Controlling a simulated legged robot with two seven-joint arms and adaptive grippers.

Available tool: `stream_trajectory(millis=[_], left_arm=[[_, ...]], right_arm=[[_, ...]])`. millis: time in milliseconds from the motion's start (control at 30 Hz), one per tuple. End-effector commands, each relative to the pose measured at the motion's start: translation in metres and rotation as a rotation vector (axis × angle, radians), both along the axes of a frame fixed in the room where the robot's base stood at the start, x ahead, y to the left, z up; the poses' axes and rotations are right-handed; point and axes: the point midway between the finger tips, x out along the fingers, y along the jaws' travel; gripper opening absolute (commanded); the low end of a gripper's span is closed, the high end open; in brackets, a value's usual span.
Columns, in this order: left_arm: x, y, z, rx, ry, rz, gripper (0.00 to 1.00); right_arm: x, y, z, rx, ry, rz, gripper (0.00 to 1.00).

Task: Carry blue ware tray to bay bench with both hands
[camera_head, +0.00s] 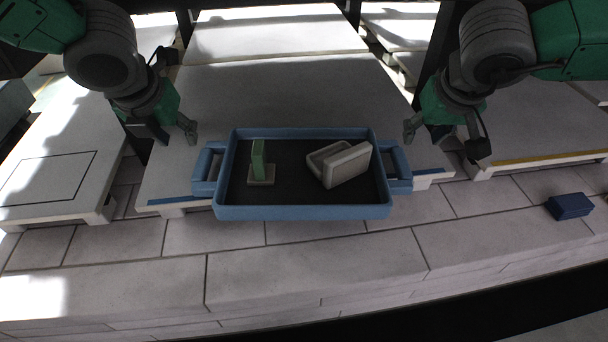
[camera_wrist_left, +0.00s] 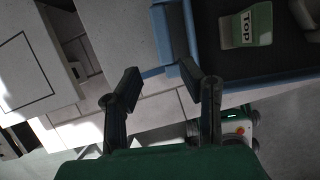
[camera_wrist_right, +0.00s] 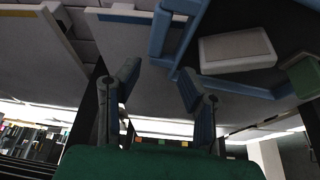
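The blue ware tray (camera_head: 300,212) sits on a pale slab, overhanging its near edge, with a loop handle at each end. Inside stand a green block on a beige base (camera_head: 258,165) at the left and a pale box-like piece with a tilted slab (camera_head: 345,165) at the right. My left gripper (camera_head: 172,140) is open and empty, above and behind the left handle (camera_head: 207,168). My right gripper (camera_head: 442,142) is open and empty, above and right of the right handle (camera_head: 398,166). Both are apart from the tray. The wrist views show the tray's rim (camera_wrist_left: 172,35) and (camera_wrist_right: 178,40). The bay bench cannot be singled out.
A dark blue block (camera_head: 570,206) lies on the stone ledge at the right. A slab with a marked square (camera_head: 55,180) is at the left, and another with a yellow stripe (camera_head: 540,158) is at the right. Dark posts stand behind. The ledge in front is clear.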

Motion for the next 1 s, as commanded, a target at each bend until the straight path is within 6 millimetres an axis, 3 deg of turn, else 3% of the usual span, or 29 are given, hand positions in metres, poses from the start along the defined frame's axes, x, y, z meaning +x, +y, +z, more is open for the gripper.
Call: stream_trajectory(millis=[267, 800, 1000], left_arm=[[0.003, -0.001, -0.011, 0.001, 0.004, 0.002, 0.34], [0.041, -0.001, -0.102, 0.002, 0.004, 0.0, 0.34], [0.05, -0.001, -0.122, 0.001, 0.002, 0.001, 0.34]], right_arm=[[0.004, -0.001, -0.011, 0.001, 0.003, -0.002, 0.34], [0.041, -0.001, -0.103, 0.0, 0.002, -0.003, 0.34], [0.05, -0.001, -0.122, 0.002, 0.0, -0.002, 0.34]])
